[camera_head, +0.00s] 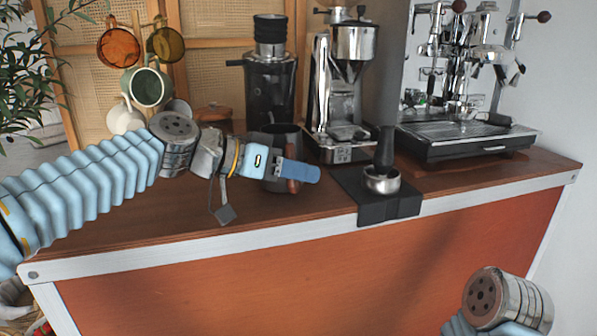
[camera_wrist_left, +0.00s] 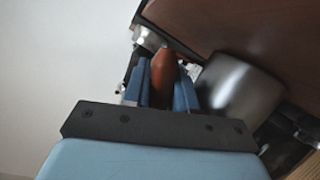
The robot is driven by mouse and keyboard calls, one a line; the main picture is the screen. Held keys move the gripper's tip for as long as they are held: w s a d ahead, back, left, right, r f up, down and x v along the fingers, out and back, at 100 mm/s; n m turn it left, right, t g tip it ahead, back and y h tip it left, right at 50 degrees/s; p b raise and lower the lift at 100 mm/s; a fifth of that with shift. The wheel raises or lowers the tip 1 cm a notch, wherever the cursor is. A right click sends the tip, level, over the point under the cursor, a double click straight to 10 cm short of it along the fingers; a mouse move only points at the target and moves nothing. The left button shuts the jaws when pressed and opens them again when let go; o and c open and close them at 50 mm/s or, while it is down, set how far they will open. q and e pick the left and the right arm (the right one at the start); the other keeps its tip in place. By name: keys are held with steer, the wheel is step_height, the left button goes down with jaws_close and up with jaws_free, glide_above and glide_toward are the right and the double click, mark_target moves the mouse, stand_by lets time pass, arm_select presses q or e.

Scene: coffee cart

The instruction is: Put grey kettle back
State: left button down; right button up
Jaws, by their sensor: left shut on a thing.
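The grey kettle (camera_head: 287,138) is dark, with a red-brown handle (camera_head: 292,186). It is at the counter's middle, in front of the black grinder, partly hidden by my left gripper. My left gripper (camera_head: 300,171) reaches in from the left and is shut on the kettle's handle. In the left wrist view, the handle (camera_wrist_left: 163,72) sits between the blue fingers (camera_wrist_left: 162,88), with the kettle's rounded grey body (camera_wrist_left: 240,92) to their right. I cannot tell whether the kettle's base touches the counter. My right gripper is out of view.
Behind the kettle stand a black grinder (camera_head: 270,82) and a silver grinder (camera_head: 352,85). A black mat (camera_head: 400,208) with a portafilter (camera_head: 382,181) lies to the right, before the espresso machine (camera_head: 470,138). Mugs (camera_head: 146,87) hang at back left. The front counter strip (camera_head: 240,217) is clear.

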arm_select(q)
steer(key=shift+f, duration=0.1)
steer(key=c, duration=0.9)
jaws_free()
steer(key=shift+r, duration=0.3)
steer(key=b+v, duration=0.1)
steer(key=v, duration=1.1)
steer(key=shift+f, duration=0.2)
